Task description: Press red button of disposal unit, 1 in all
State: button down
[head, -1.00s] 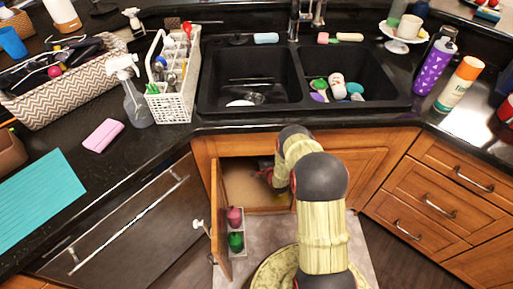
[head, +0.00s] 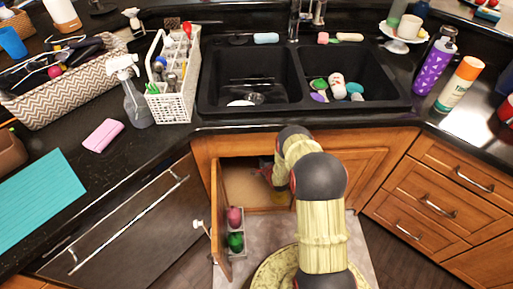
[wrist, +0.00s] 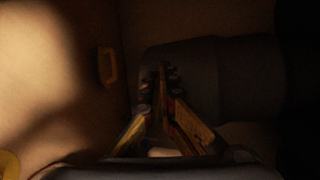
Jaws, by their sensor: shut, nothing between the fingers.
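In the wrist view my gripper (wrist: 162,78) is shut, its fingertips together and empty. Behind the tips is a large dark grey rounded body (wrist: 205,65), which looks like the disposal unit inside the dim cabinet. I cannot make out a red button on it, and I cannot tell whether the tips touch it. In the head view my arm reaches into the open cabinet under the sink, and only a small part of my gripper (head: 264,167) shows there.
The cabinet door (head: 219,215) stands open at the left, with a red and a green item in its rack (head: 238,255). The double sink (head: 305,105) is above. A small yellowish fitting (wrist: 107,66) is on the cabinet's inner wall.

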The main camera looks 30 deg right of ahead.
jog(key=shift+w+d, duration=0.2)
jog(key=shift+w, duration=0.2)
dwell(0.6)
jog(key=shift+s+a, duration=0.4)
jog(key=shift+s, duration=0.4)
jog(key=shift+s+p, duration=0.1)
jog(key=shift+p, duration=0.2)
jog(key=s, duration=0.1)
jog(key=s+a+p, duration=0.1)
jog(key=s, duration=0.1)
jog(key=s+a, duration=0.1)
jog(key=shift+s, duration=0.15)
jog(key=shift+s, duration=0.1)
dwell(0.7)
